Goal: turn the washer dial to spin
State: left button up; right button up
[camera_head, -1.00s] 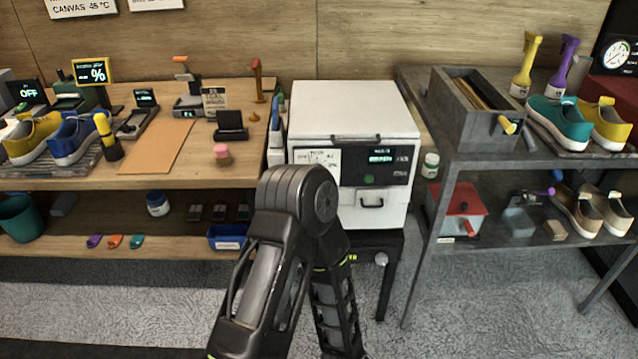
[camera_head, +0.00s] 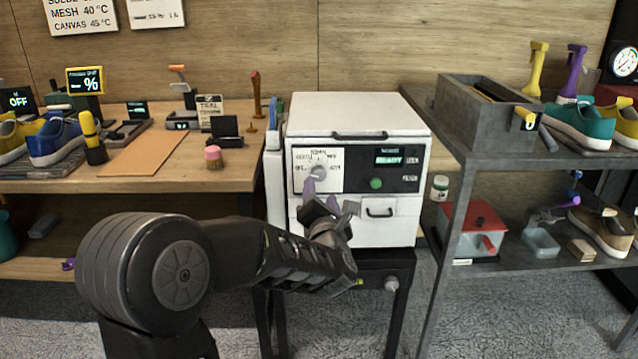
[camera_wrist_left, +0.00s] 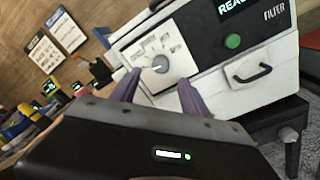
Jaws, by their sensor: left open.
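The washer (camera_head: 358,112) is a white box on a dark stand, with a black panel on its front. Its round grey dial (camera_head: 318,172) sits on a white labelled plate at the panel's left; the dial also shows in the left wrist view (camera_wrist_left: 160,63). The label words are too small to read surely. My left gripper (camera_head: 322,192) is open and empty, its purple-grey fingers pointing at the dial from just below and in front. In the left wrist view, the fingers (camera_wrist_left: 158,92) stand apart, with the dial beyond and between them. My right gripper is not in view.
A green button (camera_head: 376,183) and a lit display sit right of the dial. A drawer handle (camera_head: 379,212) is below. A wooden bench (camera_head: 190,178) stands left, and a grey shelf (camera_head: 480,150) with a bin and shoes stands right.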

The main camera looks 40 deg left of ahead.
aim_at(319, 177)
pick_arm(q)
jog(key=x, duration=0.7)
jog(key=shift+w+a, duration=0.2)
jog(key=shift+w, duration=0.15)
grip_shut()
dwell(0.4)
